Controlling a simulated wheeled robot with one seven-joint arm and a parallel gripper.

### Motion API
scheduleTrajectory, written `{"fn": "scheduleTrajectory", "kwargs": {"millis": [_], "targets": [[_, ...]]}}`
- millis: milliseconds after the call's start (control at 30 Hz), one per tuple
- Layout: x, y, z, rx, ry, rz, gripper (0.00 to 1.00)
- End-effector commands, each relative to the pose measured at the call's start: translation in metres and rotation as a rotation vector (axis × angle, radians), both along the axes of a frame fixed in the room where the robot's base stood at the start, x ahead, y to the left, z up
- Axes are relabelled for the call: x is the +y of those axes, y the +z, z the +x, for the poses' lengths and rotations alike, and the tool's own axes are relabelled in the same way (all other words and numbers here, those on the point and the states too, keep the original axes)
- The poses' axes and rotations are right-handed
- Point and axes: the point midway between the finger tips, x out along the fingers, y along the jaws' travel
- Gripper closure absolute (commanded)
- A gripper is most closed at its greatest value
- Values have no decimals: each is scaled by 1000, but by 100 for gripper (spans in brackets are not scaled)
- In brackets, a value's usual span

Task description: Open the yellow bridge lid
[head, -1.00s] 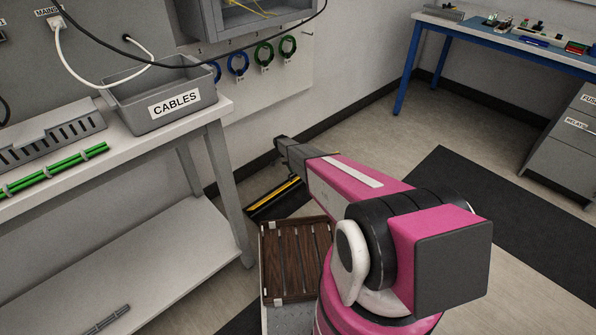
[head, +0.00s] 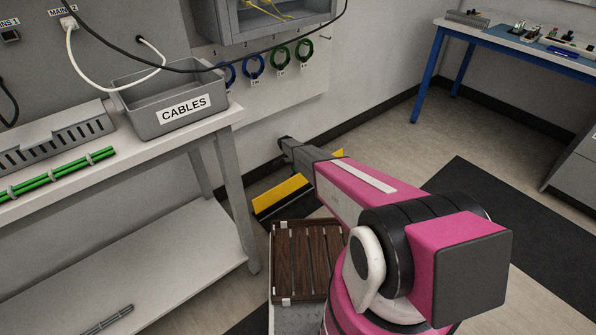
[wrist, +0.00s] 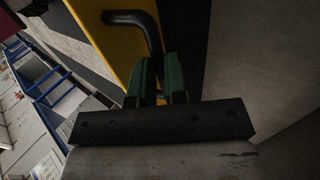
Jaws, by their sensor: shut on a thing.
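The yellow bridge lid (head: 282,194) is on the floor strip beyond the brown slatted box. Its broad yellow face shows tilted up in the head view, partly hidden behind my arm. In the wrist view the yellow lid (wrist: 113,48) fills the upper left, with a bent black bar handle (wrist: 137,20) on it. My gripper (wrist: 160,70) has its green finger pads close together on the handle's lower end. In the head view the fingers are hidden behind my arm.
A workbench with a grey CABLES bin (head: 172,102) stands at left. A brown slatted box top (head: 306,262) lies close to my arm. A blue-legged table (head: 520,45) stands at the back right. Open floor and a dark mat (head: 500,220) lie to the right.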

Motion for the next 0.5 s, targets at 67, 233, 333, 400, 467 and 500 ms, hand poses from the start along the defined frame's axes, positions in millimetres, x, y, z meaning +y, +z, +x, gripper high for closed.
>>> {"fn": "scheduleTrajectory", "kwargs": {"millis": [67, 233, 333, 400, 467, 500], "targets": [[0, -8, -1, 7, 3, 2, 100], [2, -11, 2, 5, 3, 4, 100], [3, -12, 3, 5, 4, 5, 100], [3, -13, 3, 5, 3, 5, 100], [4, -13, 4, 5, 3, 5, 100], [4, -13, 4, 6, 3, 6, 100]]}}
